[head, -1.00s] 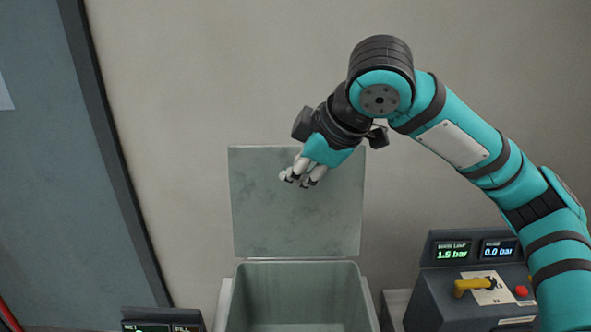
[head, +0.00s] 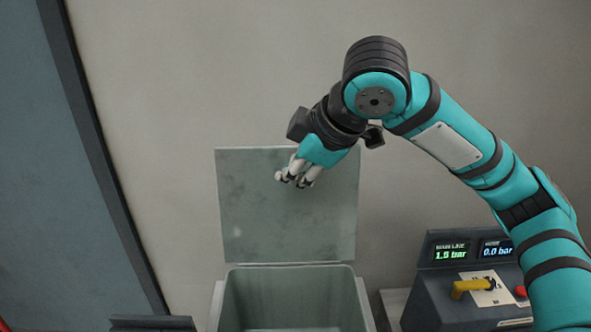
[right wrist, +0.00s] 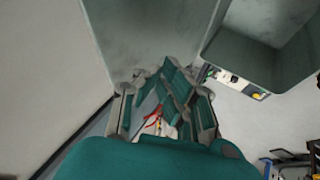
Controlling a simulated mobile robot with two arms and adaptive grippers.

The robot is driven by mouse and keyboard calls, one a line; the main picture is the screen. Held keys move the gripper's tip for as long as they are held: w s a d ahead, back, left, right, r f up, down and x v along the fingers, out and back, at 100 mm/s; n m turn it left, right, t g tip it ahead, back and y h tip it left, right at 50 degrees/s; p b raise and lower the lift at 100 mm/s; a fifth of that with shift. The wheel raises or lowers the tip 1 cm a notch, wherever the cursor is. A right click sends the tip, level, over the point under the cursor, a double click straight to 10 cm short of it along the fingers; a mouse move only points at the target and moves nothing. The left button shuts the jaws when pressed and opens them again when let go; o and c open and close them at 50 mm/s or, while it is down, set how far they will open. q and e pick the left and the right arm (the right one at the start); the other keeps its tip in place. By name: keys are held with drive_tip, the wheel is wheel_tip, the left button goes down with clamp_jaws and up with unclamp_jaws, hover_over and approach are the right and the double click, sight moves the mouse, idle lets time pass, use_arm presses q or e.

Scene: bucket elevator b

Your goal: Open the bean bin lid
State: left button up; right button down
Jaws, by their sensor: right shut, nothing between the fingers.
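The bean bin lid (head: 255,225) is a grey-green panel standing upright behind the bin, against the wall side. The bean bin (head: 290,281) below it is open at the top, and its inside shows empty as far as I can see. My right gripper (head: 295,179) is shut and empty, in front of the upper part of the lid. I cannot tell whether it touches the lid. In the right wrist view, the fingers (right wrist: 168,112) show near the lid (right wrist: 150,35), with the bin (right wrist: 265,60) at upper right. My left gripper is not in view.
A control box (head: 470,290) with two pressure readouts, a yellow lever (head: 472,287) and a red button stands right of the bin. A dark panel (head: 152,323) is at lower left. A blue-grey door (head: 45,180) is at far left.

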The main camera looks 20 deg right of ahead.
drive_tip(key=v, duration=1.2)
drive_tip(key=shift+a, duration=0.15)
